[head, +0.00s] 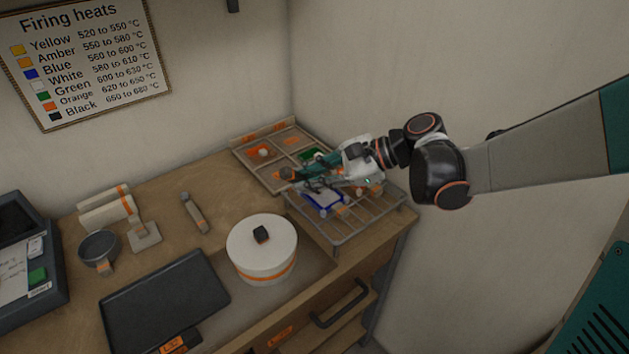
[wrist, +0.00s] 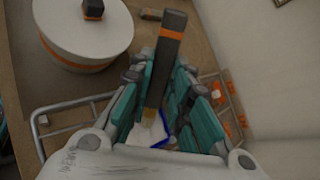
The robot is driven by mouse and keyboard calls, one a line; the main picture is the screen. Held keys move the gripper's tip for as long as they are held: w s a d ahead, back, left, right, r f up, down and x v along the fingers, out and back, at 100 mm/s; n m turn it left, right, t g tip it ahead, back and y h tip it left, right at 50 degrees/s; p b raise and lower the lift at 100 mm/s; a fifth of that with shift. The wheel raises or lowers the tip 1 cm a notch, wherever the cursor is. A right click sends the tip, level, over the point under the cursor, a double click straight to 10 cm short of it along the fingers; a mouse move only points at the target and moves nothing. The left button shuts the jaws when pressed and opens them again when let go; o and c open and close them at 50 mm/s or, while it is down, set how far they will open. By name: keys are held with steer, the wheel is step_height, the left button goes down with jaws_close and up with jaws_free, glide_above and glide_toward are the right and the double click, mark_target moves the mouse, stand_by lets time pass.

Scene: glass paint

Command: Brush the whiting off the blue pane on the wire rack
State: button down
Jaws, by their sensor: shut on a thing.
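The blue pane (head: 323,198) lies on the wire rack (head: 340,236) at the right end of the bench. It has a blue edge and a pale, whitish middle, and part of it is hidden by my gripper. My gripper (head: 308,171) is over the rack, shut on a brush. In the wrist view the brush (wrist: 167,55) has a dark grey handle with an orange band, between the teal fingers. Its tan bristle end is close above the blue pane (wrist: 186,136); I cannot tell whether it touches.
A compartmented wooden tray (head: 247,162) adjoins the rack at the back. A white lidded pot (head: 262,258) stands left of the rack. A black tray (head: 165,300), a grey scoop (head: 98,250) and paper rolls (head: 107,212) lie farther left. The wall is close on the right.

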steer(key=shift+w+a+f, duration=0.1)
steer(key=shift+w+a, duration=0.35)
steer(key=shift+w, duration=0.2)
steer(key=shift+w+a, duration=0.45)
steer(key=shift+w, duration=0.2)
steer(key=shift+s+d, duration=0.6)
steer(key=shift+s, duration=0.3)
steer(key=shift+s+d, duration=0.65)
steer(key=shift+s, duration=0.2)
steer(key=shift+s+d, duration=0.6)
steer(key=shift+s, duration=0.3)
steer(key=shift+w+a+r, duration=0.2)
steer(key=shift+w+r, duration=0.05)
steer(key=shift+w, duration=0.9)
steer(key=shift+w+a+r, duration=0.2)
steer(key=shift+w+a, duration=0.05)
steer(key=shift+w, duration=0.9)
steer(key=shift+w+a+r, duration=0.2)
steer(key=shift+w+r, duration=0.05)
steer(key=shift+w, duration=0.9)
steer(key=shift+f, duration=0.4)
steer(key=shift+f+b, duration=0.25)
steer(key=shift+b, duration=0.05)
steer(key=shift+s, duration=0.1)
